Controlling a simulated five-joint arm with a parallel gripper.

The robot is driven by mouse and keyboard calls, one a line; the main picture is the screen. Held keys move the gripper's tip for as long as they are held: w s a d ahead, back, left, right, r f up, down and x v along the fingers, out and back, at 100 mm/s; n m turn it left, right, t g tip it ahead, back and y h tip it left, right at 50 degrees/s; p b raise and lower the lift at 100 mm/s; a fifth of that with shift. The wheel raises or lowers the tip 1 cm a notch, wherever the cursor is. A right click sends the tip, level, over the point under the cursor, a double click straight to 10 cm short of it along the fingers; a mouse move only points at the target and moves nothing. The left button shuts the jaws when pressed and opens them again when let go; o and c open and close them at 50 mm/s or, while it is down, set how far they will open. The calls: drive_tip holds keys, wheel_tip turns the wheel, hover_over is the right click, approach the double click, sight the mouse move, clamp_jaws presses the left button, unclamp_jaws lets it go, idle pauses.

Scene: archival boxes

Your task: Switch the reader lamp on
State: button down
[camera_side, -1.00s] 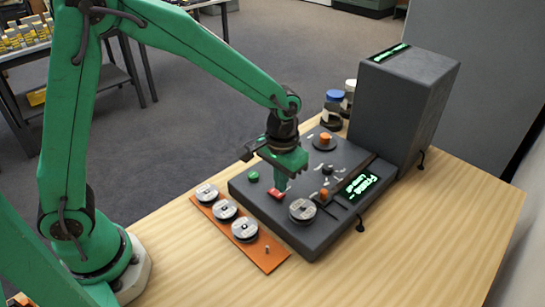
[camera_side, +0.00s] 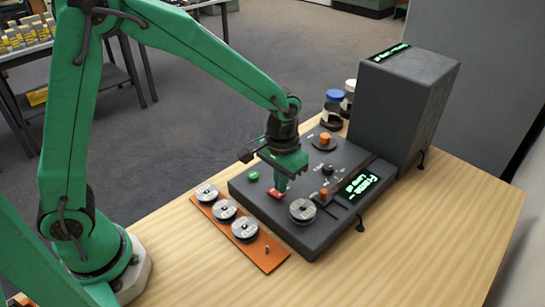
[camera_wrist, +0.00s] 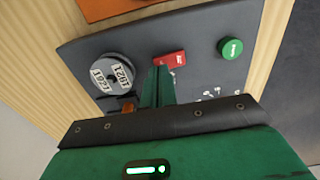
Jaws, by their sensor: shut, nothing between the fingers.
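The dark reader panel (camera_side: 320,225) lies on the wooden table with a small red rocker switch (camera_side: 275,194) near its front left edge. The red switch also shows in the wrist view (camera_wrist: 171,60), at the far end of my fingers. My gripper (camera_side: 281,188) is shut and empty, pointing down, with its tips at or just above the switch. In the wrist view my gripper (camera_wrist: 160,70) partly overlaps the switch's near left side; I cannot tell whether it touches. A small lit green display (camera_side: 361,184) sits on the panel; its text is too small to read surely.
A green button (camera_side: 253,177), orange knobs (camera_side: 325,138) and a labelled reel (camera_side: 302,210) stand close around my gripper. A tall grey box (camera_side: 405,105) rises behind. An orange tray (camera_side: 270,254) with several reels lies at the front left. The table's right side is clear.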

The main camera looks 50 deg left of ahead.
sight(277, 194)
drive_tip(key=shift+f, duration=0.9)
idle(0.8)
drive_tip(key=shift+r, duration=3.5)
drive_tip(key=s+a+r+t, duration=0.2)
drive_tip(key=s+a+r, duration=0.3)
drive_tip(key=s, duration=0.3)
drive_tip(key=s+a+r+t, duration=0.3)
drive_tip(key=s+a+r, duration=0.3)
drive_tip(key=s+a, duration=0.1)
drive_tip(key=shift+s+a+r+t, duration=0.25)
drive_tip(key=shift+s+t, duration=0.05)
drive_tip(key=shift+s, duration=0.5)
